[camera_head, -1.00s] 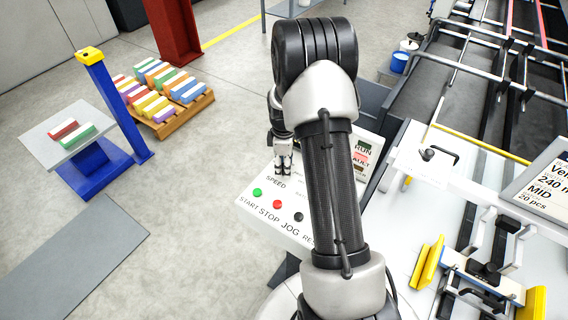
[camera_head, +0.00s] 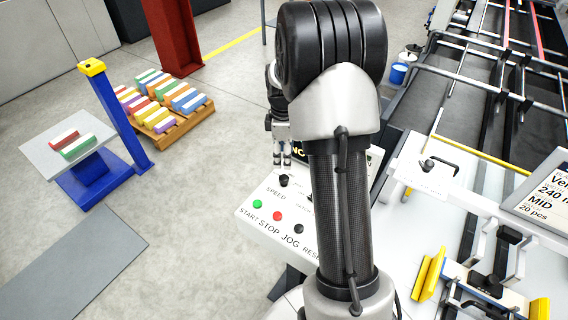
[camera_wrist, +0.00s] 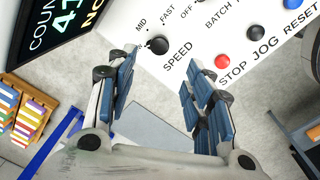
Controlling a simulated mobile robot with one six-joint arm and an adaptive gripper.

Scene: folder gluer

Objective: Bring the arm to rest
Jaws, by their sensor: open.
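My gripper (camera_head: 282,158) hangs above the upper left part of the control panel (camera_head: 252,222) in the head view. In the wrist view my gripper (camera_wrist: 158,92) has its two blue-padded fingers spread apart with nothing between them. The black SPEED knob (camera_wrist: 158,46) shows beyond the fingertips, apart from them. It also shows in the head view (camera_head: 283,180), just below the fingertips. My arm rises in front of the panel and hides part of its display and labels.
The panel carries a green button (camera_head: 257,204), a red button (camera_head: 277,216) and a black button (camera_head: 299,229). The folder gluer (camera_head: 470,130) stands right. A blue stand (camera_head: 118,118) and a pallet of coloured bundles (camera_head: 180,130) stand left. The floor between is clear.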

